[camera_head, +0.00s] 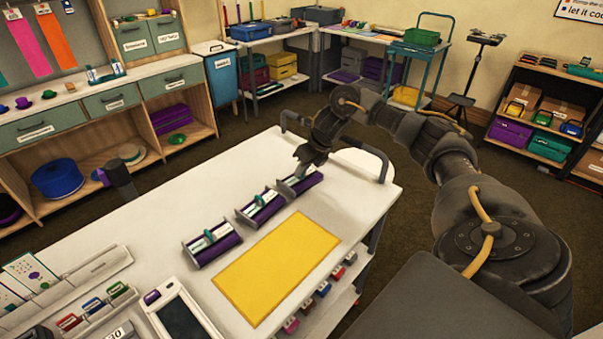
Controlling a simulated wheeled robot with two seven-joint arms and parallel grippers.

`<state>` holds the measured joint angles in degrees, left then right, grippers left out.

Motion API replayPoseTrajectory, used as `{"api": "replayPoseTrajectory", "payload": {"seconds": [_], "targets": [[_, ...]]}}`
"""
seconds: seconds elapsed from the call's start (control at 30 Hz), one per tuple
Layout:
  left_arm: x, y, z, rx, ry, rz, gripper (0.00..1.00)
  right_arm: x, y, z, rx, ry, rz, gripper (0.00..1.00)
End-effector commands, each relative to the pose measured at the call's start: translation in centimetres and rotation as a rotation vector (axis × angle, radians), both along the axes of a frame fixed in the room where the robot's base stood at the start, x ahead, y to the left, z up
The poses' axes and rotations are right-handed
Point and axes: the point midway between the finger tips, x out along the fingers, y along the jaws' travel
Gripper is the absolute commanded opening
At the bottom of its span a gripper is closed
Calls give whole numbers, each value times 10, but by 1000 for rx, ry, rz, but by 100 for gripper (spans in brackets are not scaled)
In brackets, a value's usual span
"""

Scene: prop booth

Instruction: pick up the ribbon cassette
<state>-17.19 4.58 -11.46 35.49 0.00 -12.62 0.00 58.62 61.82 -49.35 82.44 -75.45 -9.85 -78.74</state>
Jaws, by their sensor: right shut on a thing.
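Three purple cradles stand in a slanting row on the white cart top: a near one (213,248), a middle one (263,209) and a far one (307,184). The near and middle cradles each bear a small white and green piece, which I take for ribbon cassettes: the near cassette (208,238) and the middle cassette (261,198). My right gripper (301,172) points down at the far cradle and is shut on the far cassette there. The fingers partly hide that cassette, and I cannot tell whether it is lifted.
A yellow mat (277,268) lies right of the cradles. A tablet-like device (182,318) and a sloped rack (95,285) are at the near left. The cart top (200,190) left of the cradles is clear.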

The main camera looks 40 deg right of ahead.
Motion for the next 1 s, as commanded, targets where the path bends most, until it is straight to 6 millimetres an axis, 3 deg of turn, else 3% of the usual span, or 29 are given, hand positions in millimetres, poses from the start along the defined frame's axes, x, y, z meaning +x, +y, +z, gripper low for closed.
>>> {"api": "replayPoseTrajectory", "payload": {"seconds": [0.17,0.3,0.37,0.53,0.8,1.0], "targets": [[0,0,-2,0,0,0,100,2,0,13,0,-5,1,0],[0,0,-5,0,0,0,100,-2,2,36,-1,-7,4,0],[0,0,-8,0,0,0,100,-12,8,47,-2,-7,5,0],[1,0,10,0,-1,0,100,-41,26,96,-6,-9,6,0],[1,0,14,0,-1,0,100,-88,58,117,-3,-3,5,0],[1,0,19,0,-1,0,100,-109,72,127,-2,-3,3,0]]}}
